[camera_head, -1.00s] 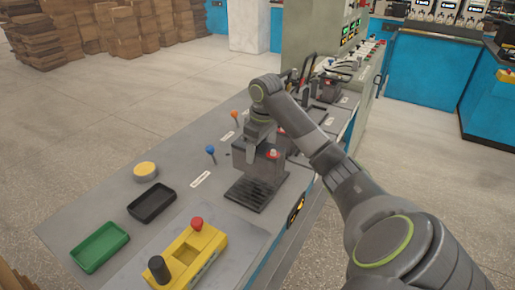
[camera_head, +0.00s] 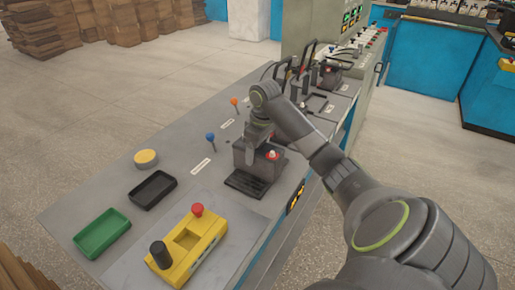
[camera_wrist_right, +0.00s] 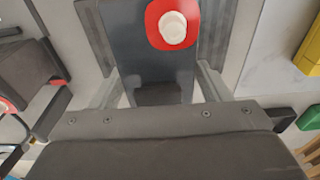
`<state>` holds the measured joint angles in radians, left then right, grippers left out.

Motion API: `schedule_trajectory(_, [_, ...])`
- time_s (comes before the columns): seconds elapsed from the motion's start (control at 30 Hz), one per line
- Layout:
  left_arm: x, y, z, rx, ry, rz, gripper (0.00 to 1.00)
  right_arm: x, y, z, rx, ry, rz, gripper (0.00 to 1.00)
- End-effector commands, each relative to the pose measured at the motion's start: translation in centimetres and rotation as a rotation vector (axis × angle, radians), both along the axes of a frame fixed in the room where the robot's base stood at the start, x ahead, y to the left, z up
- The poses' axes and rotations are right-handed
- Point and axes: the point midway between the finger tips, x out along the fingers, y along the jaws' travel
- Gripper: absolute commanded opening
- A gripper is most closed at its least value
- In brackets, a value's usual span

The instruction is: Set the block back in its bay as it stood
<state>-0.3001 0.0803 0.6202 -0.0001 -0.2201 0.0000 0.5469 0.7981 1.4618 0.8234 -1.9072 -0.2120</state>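The block (camera_head: 262,158) is dark grey with a red ring and white cap on top. It stands roughly upright over the rear of a dark ribbed base (camera_head: 243,187) on the bench; the front of that base is bare. Whether its underside is fully seated is hidden. My right gripper (camera_head: 250,147) reaches down on the block. In the right wrist view the fingers (camera_wrist_right: 160,88) lie on both sides of the block (camera_wrist_right: 135,35), apparently shut on it. Ribbed base edges (camera_wrist_right: 90,28) show beside it. My left gripper is out of view.
Another dark block (camera_head: 329,76) and black upright handles (camera_head: 300,62) stand farther along the bench. A blue knob (camera_head: 210,137), yellow button (camera_head: 146,157), black tray (camera_head: 152,190), green tray (camera_head: 102,234) and yellow control box (camera_head: 188,248) lie to the left and front.

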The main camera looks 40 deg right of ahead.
Motion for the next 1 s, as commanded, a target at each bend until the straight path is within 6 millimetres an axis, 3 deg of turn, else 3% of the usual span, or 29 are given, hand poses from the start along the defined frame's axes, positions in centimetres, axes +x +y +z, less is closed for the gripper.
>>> schedule_trajectory(0.37, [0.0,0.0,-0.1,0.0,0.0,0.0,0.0,0.0,0.0,0.1,0.0,0.0,0.0,0.81])
schedule_trajectory(0.47, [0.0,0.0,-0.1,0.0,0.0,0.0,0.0,-0.1,-0.1,0.9,-0.001,-0.001,0.001,0.81])
schedule_trajectory(0.7, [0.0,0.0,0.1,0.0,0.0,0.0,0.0,-0.5,-0.3,5.8,-0.003,-0.005,0.001,0.81])
schedule_trajectory(0.83, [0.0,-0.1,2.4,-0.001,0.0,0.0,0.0,-0.9,-0.3,8.5,-0.001,0.0,0.0,0.81])
schedule_trajectory(1.0, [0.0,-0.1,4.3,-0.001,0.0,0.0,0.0,-1.1,-0.3,10.3,0.0,0.0,0.0,0.81])
